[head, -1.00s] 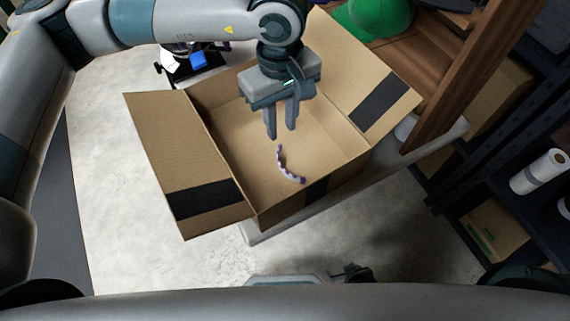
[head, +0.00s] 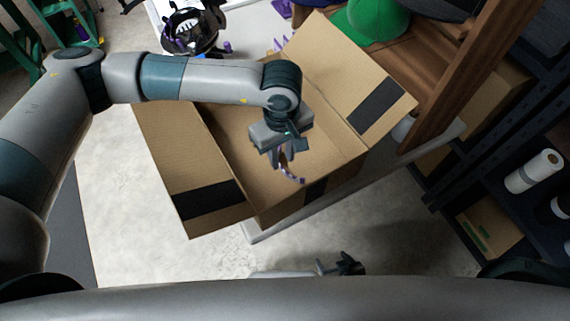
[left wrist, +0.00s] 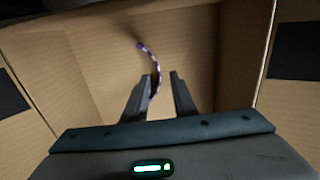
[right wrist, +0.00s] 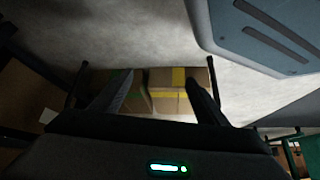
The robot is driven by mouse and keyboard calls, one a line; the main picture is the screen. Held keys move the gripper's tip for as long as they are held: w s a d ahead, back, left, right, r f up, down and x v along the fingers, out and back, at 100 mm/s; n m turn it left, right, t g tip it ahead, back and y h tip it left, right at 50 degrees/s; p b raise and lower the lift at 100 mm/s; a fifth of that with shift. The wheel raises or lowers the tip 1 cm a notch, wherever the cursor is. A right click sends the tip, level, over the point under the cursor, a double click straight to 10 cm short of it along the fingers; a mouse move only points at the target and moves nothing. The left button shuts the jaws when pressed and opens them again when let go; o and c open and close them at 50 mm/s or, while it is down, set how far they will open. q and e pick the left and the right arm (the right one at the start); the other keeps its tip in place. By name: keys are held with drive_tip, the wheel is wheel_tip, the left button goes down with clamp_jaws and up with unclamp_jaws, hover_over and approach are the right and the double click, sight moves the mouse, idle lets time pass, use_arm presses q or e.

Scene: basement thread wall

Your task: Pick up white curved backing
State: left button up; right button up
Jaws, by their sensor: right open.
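The white curved backing (head: 297,179) is a thin pale arc with purple marks, inside the open cardboard box (head: 230,137). In the left wrist view the backing (left wrist: 155,62) runs from beyond the fingertips down between the fingers, close to the left-hand one. My left gripper (head: 284,170) points down into the box over the backing, open, with a gap between its fingers (left wrist: 163,76). Part of the backing is hidden by the fingers in the head view. My right gripper (head: 345,265) is low at the front, outside the box; its fingers (right wrist: 158,77) are apart and empty.
The box's flaps (head: 200,170) stand open at the sides. A green cap (head: 372,18) and a wooden post (head: 470,85) are behind and right. A dark shelf with a white roll (head: 533,171) stands at the right. Pale floor (head: 120,230) is clear at left.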

sight(283, 169)
use_arm(q)
drive_tip(key=shift+f, duration=0.2)
use_arm(e)
drive_tip(key=shift+r, duration=0.1)
use_arm(q)
drive_tip(key=shift+f+p, duration=0.5)
drive_tip(key=shift+f, duration=0.1)
wheel_tip(283, 169, down, 3)
drive_tip(key=shift+d+r+p, duration=0.1)
drive_tip(key=shift+p, duration=0.4)
drive_tip(key=shift+f, duration=0.5)
use_arm(e)
drive_tip(key=shift+s+a+r+t, duration=0.15)
drive_tip(key=shift+s+a+t, duration=0.15)
drive_tip(key=shift+s, duration=0.25)
use_arm(q)
clamp_jaws()
use_arm(e)
drive_tip(key=shift+d, duration=0.1)
